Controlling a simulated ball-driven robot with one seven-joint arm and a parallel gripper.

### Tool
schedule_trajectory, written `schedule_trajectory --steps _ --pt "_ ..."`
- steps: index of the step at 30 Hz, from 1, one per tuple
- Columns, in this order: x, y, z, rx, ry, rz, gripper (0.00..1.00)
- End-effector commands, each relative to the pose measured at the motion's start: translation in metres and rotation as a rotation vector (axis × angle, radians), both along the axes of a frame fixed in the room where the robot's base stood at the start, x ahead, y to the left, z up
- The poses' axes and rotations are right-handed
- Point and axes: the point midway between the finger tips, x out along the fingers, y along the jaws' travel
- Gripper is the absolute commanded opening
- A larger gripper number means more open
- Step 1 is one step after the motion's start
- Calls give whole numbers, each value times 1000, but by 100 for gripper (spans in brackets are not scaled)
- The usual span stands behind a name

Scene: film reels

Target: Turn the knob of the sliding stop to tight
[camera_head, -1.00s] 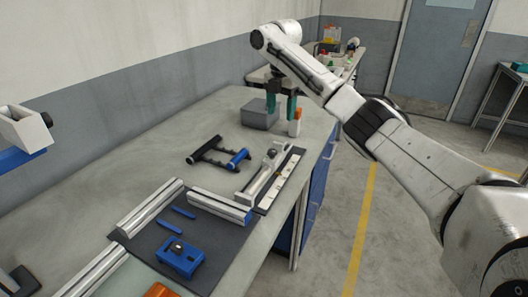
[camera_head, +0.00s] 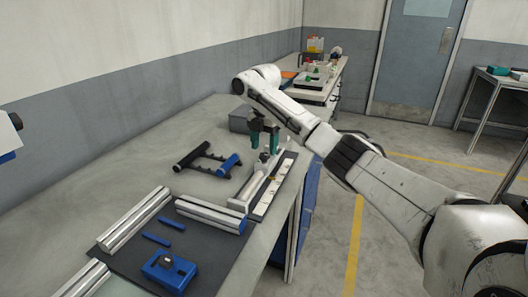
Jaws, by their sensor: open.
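My gripper (camera_head: 264,147) has two green fingers, open and pointing down, over the far end of a rail fixture (camera_head: 245,197) with a white ruled strip. The grey piece at that far end, which looks like the sliding stop (camera_head: 268,162), is partly hidden by the fingers. Its knob is too small and covered to make out, so I cannot tell how it is turned or whether the fingers touch it. Nothing shows held between the fingers.
A black frame with a blue grip (camera_head: 206,158) lies left of the rail. Aluminium profiles (camera_head: 136,218), blue strips (camera_head: 157,238) and a blue block with a dark knob (camera_head: 170,270) lie nearer on a dark mat. A grey box (camera_head: 239,120) stands behind. The left bench top is clear.

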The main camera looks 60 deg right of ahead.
Motion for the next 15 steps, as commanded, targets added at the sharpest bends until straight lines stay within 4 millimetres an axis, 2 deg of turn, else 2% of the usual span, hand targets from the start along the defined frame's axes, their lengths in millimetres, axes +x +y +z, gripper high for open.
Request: schedule_trajectory --steps 3,6,15 --pt "-1 0 -15 1 1 -1 62" --pt "0 0 -21 0 0 -1 62" --pt "0 0 -25 0 -1 -1 62"
